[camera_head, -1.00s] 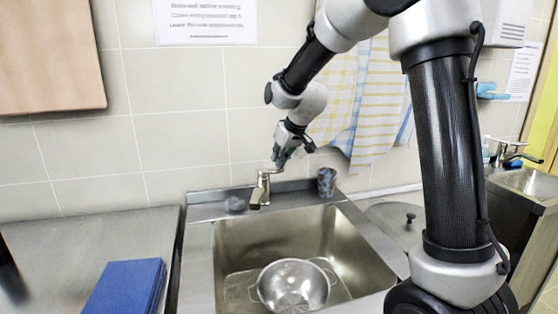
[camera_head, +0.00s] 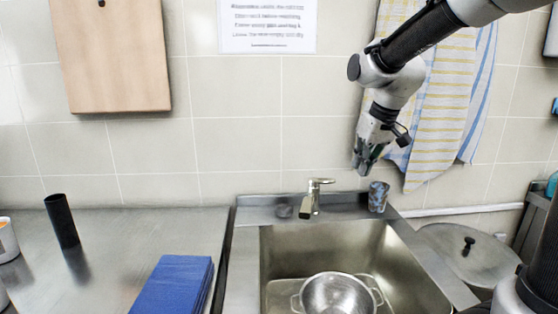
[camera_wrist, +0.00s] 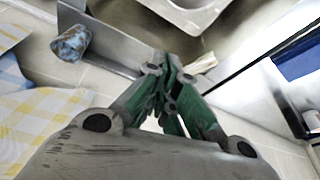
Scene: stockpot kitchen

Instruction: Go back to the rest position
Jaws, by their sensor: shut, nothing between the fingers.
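My gripper (camera_head: 363,172) is shut and empty. It points down above the back rim of the sink (camera_head: 420,262), between the tap (camera_head: 313,198) and a patterned cup (camera_head: 378,196). In the wrist view the green-lined fingers of my gripper (camera_wrist: 172,105) come together in the middle. The cup also shows there (camera_wrist: 71,43) at the upper left, apart from the fingers. The tap is partly hidden behind the fingers in that view.
A metal colander (camera_head: 337,294) sits in the sink basin. A round lid (camera_head: 455,247) lies to the right. A blue folded cloth (camera_head: 175,285) and a black cylinder (camera_head: 62,221) are on the left counter. Striped towels (camera_head: 447,95) hang behind my arm. A cutting board (camera_head: 112,55) hangs on the wall.

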